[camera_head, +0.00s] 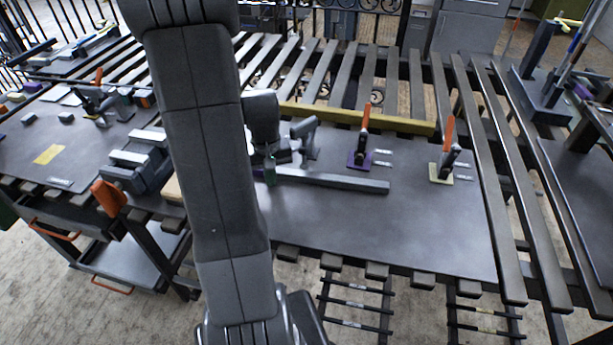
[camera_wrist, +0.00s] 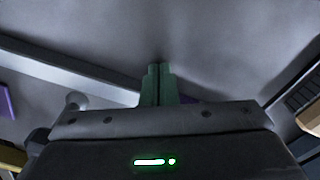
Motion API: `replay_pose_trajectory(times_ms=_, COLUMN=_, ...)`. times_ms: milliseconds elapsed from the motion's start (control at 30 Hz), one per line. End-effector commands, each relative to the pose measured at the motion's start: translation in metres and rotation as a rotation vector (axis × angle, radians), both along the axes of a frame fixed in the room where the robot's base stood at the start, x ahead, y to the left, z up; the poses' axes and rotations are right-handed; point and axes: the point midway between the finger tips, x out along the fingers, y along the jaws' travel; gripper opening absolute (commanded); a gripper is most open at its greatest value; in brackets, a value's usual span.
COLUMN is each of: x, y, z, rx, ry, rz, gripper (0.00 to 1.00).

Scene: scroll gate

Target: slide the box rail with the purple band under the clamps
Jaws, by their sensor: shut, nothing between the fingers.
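A long grey rail (camera_head: 335,181) lies on the dark bench plate, running right from my gripper. Behind the rail's right part stands an orange-handled clamp (camera_head: 362,138) on a purple base. Another orange-handled clamp (camera_head: 448,148), on a yellow base, stands farther right.
A yellowish bar (camera_head: 355,117) lies along the plate's back edge. Grey blocks (camera_head: 140,160) sit left of my arm, beside an orange handle (camera_head: 109,198). The plate (camera_head: 420,235) is clear in front of the rail and clamps. My arm hides part of the bench.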

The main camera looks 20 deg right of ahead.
Motion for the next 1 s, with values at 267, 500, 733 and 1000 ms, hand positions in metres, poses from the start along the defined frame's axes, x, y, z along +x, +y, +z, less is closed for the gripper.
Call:
replay_pose_trajectory(times_ms=267, x=0.004, y=-0.003, z=0.000, rx=0.000, ry=0.001, rz=0.000, gripper=0.00)
replay_pose_trajectory(times_ms=500, x=0.009, y=-0.006, z=0.000, rx=0.000, ry=0.000, rz=0.000, gripper=0.00)
replay_pose_trajectory(times_ms=733, x=0.013, y=-0.009, z=0.000, rx=0.000, ry=0.000, rz=0.000, gripper=0.00)
replay_pose_trajectory(times_ms=1000, x=0.017, y=-0.012, z=0.000, rx=0.000, ry=0.000, rz=0.000, gripper=0.00)
